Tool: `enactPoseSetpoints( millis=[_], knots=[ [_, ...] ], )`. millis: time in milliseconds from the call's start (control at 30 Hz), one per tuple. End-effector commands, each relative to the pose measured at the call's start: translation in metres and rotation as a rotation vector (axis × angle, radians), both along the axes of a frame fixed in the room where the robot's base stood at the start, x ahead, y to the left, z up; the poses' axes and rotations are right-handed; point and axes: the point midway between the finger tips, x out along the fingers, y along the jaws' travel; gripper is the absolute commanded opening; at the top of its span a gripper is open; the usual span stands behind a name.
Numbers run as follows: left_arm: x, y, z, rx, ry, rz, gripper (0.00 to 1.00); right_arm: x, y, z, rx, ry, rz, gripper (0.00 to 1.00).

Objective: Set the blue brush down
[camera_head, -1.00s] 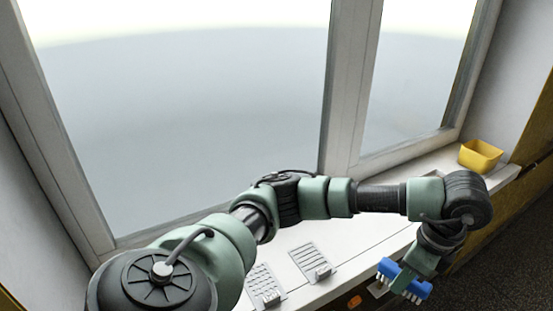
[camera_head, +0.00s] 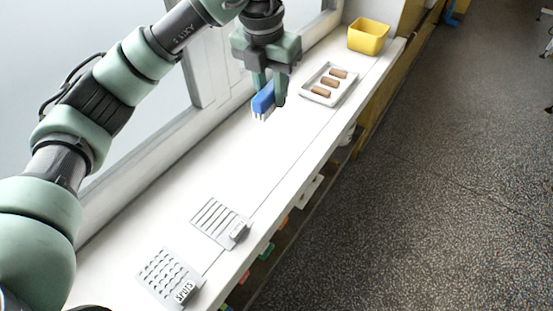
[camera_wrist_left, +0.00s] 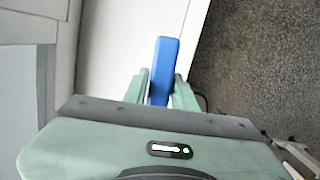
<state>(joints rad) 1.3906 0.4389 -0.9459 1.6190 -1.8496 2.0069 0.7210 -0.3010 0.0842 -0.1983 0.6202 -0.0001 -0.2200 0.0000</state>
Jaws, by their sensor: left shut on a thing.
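The blue brush (camera_head: 263,100) has a blue back and pale bristles that point down. My left gripper (camera_head: 269,90) is shut on it and holds it over the white sill (camera_head: 225,150). I cannot tell whether the bristles touch the sill. In the left wrist view the brush (camera_wrist_left: 163,70) stands between the two green fingers of the gripper (camera_wrist_left: 160,90) and sticks out past their tips. My right gripper is not in view.
A white tray (camera_head: 309,94) with three brown bars lies right of the brush, and a yellow tub (camera_head: 368,36) stands beyond it. A slotted grey plate (camera_head: 213,217) and a plate marked SPOTS (camera_head: 163,272) lie nearer. The sill's middle is clear.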

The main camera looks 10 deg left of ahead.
Motion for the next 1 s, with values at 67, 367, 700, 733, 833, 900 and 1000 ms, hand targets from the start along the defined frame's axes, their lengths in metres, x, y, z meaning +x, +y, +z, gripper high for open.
enactPoseSetpoints(
  millis=[67,367,700,733,833,900,1000],
  knots=[
    [0.001,-0.002,0.002,-0.001,0.000,-0.050,0.00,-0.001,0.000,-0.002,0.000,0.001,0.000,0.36],
    [-0.001,-0.003,-0.048,0.001,0.009,-0.086,0.00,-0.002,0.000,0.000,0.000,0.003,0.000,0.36],
    [-0.001,-0.002,-0.132,0.001,0.006,-0.083,0.00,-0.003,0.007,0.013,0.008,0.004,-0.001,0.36],
    [-0.001,-0.002,-0.137,0.001,0.004,-0.082,0.00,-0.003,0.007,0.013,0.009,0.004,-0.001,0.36],
    [0.000,-0.003,-0.149,0.001,0.002,-0.082,0.00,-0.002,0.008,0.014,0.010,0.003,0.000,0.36],
    [0.000,-0.003,-0.154,0.001,0.002,-0.083,0.00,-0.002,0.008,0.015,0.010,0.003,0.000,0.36],
    [0.000,-0.003,-0.160,0.001,0.003,-0.084,0.00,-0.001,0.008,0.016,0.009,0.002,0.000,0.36]
  ],
)
